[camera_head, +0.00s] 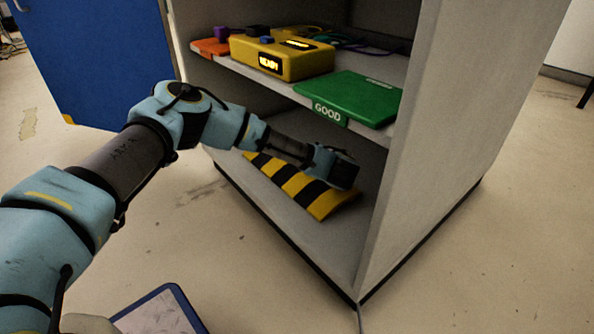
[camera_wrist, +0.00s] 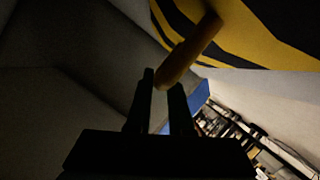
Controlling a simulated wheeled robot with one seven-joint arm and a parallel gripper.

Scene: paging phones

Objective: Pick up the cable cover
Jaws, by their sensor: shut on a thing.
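The cable cover (camera_head: 328,203) is a long strip with yellow and black diagonal bands. In the head view it lies in the lower compartment of the cabinet, and my arm hides part of its far side. In the wrist view the cover (camera_wrist: 240,42) fills the upper right, and a rounded yellow-orange bar (camera_wrist: 192,50) runs from it down to my fingertips. My gripper (camera_head: 343,172) is above the cover in the head view. In the wrist view my gripper (camera_wrist: 163,84) is shut on the end of this bar, which looks like the cover's handle.
The upper shelf holds a yellow box marked READY (camera_head: 290,58), a green GOOD panel (camera_head: 350,98) and an orange piece (camera_head: 208,47). The shelf is close above my wrist. The cabinet's right side wall (camera_head: 420,130) stands beside my gripper. A blue panel (camera_head: 90,60) is at left.

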